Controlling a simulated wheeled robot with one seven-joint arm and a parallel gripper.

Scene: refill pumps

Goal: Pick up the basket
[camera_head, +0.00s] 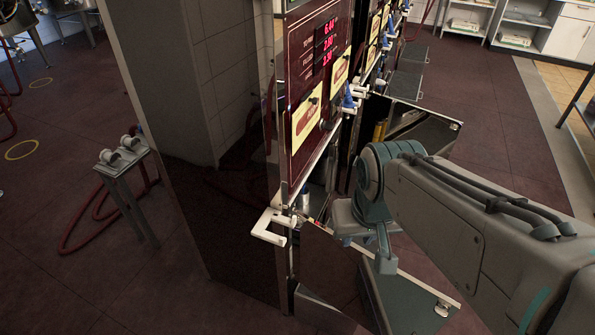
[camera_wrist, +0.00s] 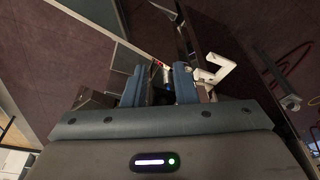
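I cannot make out a basket in either view. My gripper (camera_head: 366,254) is in front of the pump cabinet in the head view, by its lower opening, with the arm coming in from the right. In the wrist view the two blue-grey fingers of my gripper (camera_wrist: 158,88) stand apart with a gap between them, and I see nothing held. Small items (camera_head: 305,200) show in the cabinet's lower opening, partly hidden and too small to identify.
The pump cabinet (camera_head: 309,130) has red displays and yellow labels. A dark panel (camera_head: 330,280) stands open low beside my gripper. A white bracket (camera_head: 268,226) juts from the cabinet's side; it also shows in the wrist view (camera_wrist: 217,72).

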